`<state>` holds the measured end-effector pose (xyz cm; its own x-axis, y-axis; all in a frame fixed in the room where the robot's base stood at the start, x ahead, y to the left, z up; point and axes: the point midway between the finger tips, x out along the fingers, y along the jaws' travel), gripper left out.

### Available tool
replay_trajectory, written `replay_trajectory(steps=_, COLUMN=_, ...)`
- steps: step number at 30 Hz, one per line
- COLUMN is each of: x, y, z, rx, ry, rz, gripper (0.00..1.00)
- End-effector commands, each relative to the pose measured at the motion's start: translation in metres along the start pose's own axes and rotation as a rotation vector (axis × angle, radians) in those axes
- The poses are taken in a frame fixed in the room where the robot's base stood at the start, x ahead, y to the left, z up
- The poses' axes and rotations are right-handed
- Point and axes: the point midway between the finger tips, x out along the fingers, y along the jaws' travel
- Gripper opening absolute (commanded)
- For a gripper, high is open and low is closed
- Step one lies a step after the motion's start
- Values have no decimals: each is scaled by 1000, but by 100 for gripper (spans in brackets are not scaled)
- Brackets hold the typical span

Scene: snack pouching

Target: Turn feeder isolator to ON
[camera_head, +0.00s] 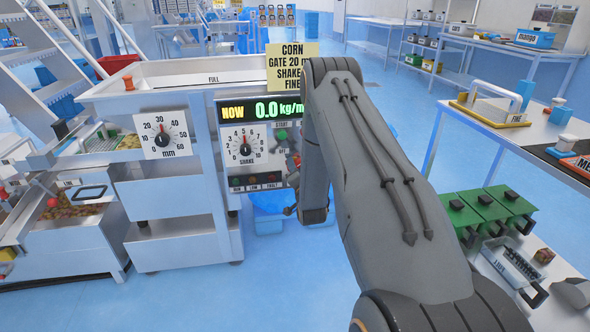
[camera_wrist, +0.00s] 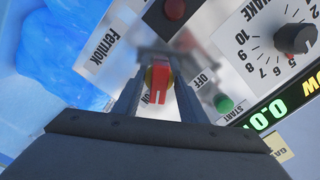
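The feeder isolator (camera_wrist: 159,79) is a red handle on a yellow base in the wrist view. Its red handle points down in that picture, and a white mark shows on it. The word ON shows just beside it, partly covered. My gripper (camera_wrist: 160,82) has one finger on each side of the handle, close to it. I cannot tell whether the fingers touch it. In the head view my arm hides most of the gripper and isolator in front of the feeder panel (camera_head: 237,168).
In the wrist view a green START button (camera_wrist: 223,103), a SHAKE dial (camera_wrist: 295,38) and a red button (camera_wrist: 174,9) are near the fingers. The display (camera_head: 262,110) reads 0.0. A bench with green boxes (camera_head: 487,206) stands at the right. Blue floor lies between.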

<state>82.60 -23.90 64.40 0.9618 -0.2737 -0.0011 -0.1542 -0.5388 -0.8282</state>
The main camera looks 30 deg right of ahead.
Motion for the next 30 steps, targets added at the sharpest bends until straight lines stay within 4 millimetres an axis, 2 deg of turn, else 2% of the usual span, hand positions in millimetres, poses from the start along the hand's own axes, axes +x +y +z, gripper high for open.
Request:
replay_trajectory(steps=11, x=-5, y=2, z=-2, rx=-1, ry=2, rz=3, gripper=39)
replay_trajectory(steps=24, x=-68, y=1, z=-1, rx=0, ry=2, rz=2, gripper=39)
replay_trajectory(steps=30, x=-78, y=1, z=-1, rx=0, ry=2, rz=2, gripper=39)
